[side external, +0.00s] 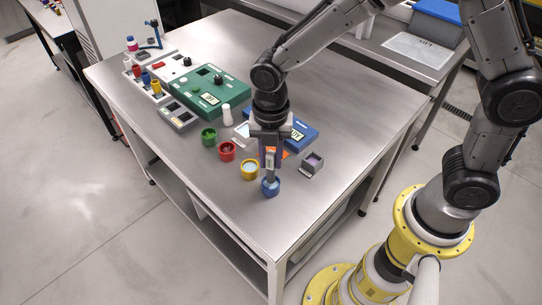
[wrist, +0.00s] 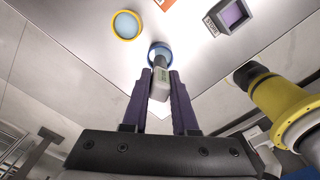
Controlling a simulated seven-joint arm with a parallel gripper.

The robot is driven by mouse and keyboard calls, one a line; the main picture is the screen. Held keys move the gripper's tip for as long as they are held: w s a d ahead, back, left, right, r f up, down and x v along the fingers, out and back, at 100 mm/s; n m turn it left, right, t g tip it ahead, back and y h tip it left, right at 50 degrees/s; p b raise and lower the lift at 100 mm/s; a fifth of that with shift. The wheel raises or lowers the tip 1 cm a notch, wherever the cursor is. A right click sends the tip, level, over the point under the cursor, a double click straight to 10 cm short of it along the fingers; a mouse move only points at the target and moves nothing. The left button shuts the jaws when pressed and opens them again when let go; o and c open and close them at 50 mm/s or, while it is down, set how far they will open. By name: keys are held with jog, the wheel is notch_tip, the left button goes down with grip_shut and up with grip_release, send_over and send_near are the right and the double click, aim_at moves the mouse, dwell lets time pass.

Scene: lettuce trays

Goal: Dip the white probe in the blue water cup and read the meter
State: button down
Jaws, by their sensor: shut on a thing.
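My gripper (side external: 270,158) has its purple fingers pointing down over the blue cup (side external: 270,188) near the front edge of the table. The fingers are shut on the white probe, a pale grey-white body that shows between the fingertips in the wrist view (wrist: 160,84). Its lower end points to the blue cup, which shows just beyond the fingertips in the wrist view (wrist: 153,50). The probe's end overlaps the cup's opening; I cannot tell how deep it is. A small greenish patch shows on the probe's side, with no legible reading.
A yellow cup (side external: 250,177), a red cup (side external: 227,158) and a green cup (side external: 208,143) stand to the left. A small grey box (side external: 312,170) and a blue device (side external: 305,133) lie to the right and behind. A green panel (side external: 240,91) sits farther back.

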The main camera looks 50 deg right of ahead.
jog(key=shift+f, duration=1.45)
jog(key=shift+r, duration=0.1)
dwell(2.7)
jog(key=shift+r, duration=3.15)
